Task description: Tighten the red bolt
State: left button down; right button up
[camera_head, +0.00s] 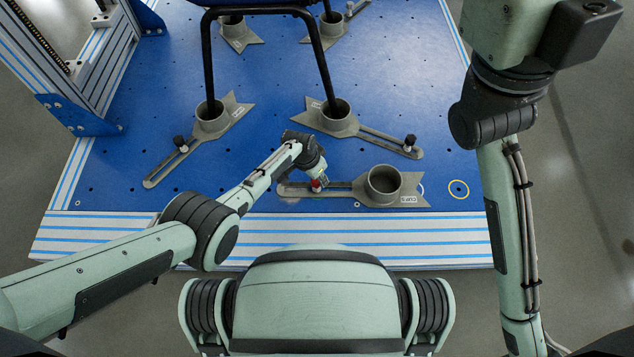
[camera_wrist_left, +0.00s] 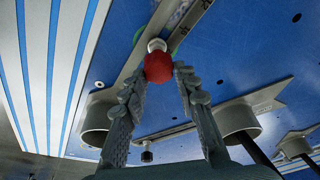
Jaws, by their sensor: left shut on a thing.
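The red bolt (camera_head: 316,185) stands in the slot of the front grey cup bracket (camera_head: 408,200), left of that bracket's round cup. In the left wrist view the red bolt (camera_wrist_left: 158,67) has a round red head with a pale collar beyond it. My left gripper (camera_head: 319,178) reaches down to the bolt from the upper left. In the left wrist view the fingertips of my left gripper (camera_wrist_left: 161,74) close around the red head, one on each side. The bolt's lower end is hidden. My right arm rises at the right edge, and its fingers are not visible.
The blue table (camera_head: 250,150) carries other cup brackets with black knobs, a left one (camera_head: 212,122) and a right one (camera_head: 335,122). Black chair legs (camera_head: 324,70) stand in their cups. An aluminium frame (camera_head: 85,60) stands at the left.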

pick_arm(q)
jog(key=c, duration=1.3)
grip_release()
jog(key=shift+s+a+f, duration=0.2)
jog(key=shift+s+f, duration=0.5)
jog(key=shift+s, duration=0.15)
jog(key=shift+o, duration=0.7)
jog(key=shift+w+d+r, duration=0.1)
jog(key=shift+w+r, duration=0.1)
jog(key=shift+d+r+n, duration=0.1)
jog(key=shift+n, duration=0.5)
jog(key=n, duration=0.2)
jog(key=shift+w+d+n+y, duration=0.15)
jog(key=shift+n+y, duration=0.15)
jog(key=shift+y, duration=0.1)
